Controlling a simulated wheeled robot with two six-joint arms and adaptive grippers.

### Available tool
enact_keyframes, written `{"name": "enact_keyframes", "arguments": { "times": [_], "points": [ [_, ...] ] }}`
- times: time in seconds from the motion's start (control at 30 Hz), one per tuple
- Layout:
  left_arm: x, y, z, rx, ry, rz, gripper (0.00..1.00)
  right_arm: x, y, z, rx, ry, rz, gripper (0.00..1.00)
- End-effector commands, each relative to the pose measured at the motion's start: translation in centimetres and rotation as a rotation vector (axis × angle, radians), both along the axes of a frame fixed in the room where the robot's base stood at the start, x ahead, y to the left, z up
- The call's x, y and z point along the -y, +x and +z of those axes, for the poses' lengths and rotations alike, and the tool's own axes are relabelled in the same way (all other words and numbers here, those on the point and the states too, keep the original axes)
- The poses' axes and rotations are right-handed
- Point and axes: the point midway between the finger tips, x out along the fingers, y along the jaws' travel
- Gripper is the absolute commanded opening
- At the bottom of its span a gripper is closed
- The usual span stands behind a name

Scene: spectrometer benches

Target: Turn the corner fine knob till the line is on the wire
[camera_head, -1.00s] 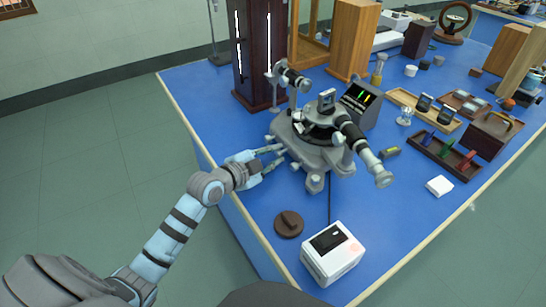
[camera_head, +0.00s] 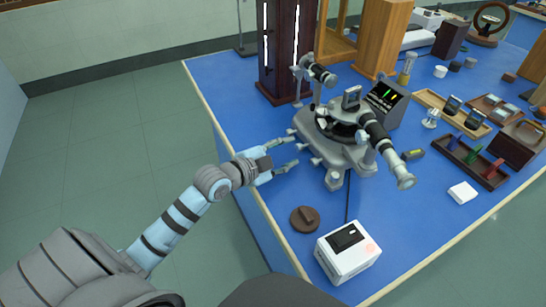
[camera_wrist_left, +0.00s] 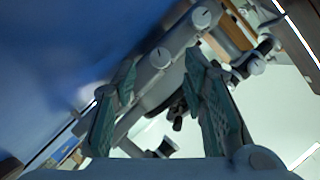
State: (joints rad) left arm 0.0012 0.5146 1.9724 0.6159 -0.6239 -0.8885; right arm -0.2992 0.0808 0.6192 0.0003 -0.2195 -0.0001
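The grey spectrometer (camera_head: 338,152) stands on the blue bench, with black telescope tubes and small knobs along its base. My left gripper (camera_head: 293,151) is open and empty, its fingers pointing at the left side of the base, just short of it. In the left wrist view, a round grey knob with a dark mark (camera_wrist_left: 160,57) shows ahead, between and beyond the open fingers (camera_wrist_left: 160,75); I cannot tell whether it is the corner fine knob. A dark display (camera_head: 385,95) behind the spectrometer shows green and yellow marks, too small to read against a wire. My right gripper is out of view.
A white box device (camera_head: 348,262) and a brown round disc (camera_head: 305,219) stand in front of the spectrometer. A tall dark cabinet with bright tubes (camera_head: 284,50) is behind it. Trays of small parts (camera_head: 470,155) lie to the right. The bench's left edge runs under my left arm.

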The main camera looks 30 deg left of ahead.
Motion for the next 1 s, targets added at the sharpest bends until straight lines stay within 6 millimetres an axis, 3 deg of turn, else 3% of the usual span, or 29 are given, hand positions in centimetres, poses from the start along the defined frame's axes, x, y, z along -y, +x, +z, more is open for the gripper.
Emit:
{"name": "enact_keyframes", "arguments": {
  "times": [0.2, 0.3, 0.5, 1.0],
  "points": [
    [-1.4, -6.1, 1.6, -0.004, 0.016, -0.009, 0.39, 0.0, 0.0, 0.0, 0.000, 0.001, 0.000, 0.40],
    [-2.0, -7.3, 1.9, -0.003, 0.015, 0.001, 0.39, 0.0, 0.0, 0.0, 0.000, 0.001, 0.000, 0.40],
    [-2.0, -8.3, 2.4, -0.001, 0.003, -0.004, 0.39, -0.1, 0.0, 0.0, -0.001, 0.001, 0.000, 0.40],
    [-2.0, -8.2, 2.4, 0.000, 0.000, -0.001, 0.39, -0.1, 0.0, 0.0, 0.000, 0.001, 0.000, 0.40]
  ]
}}
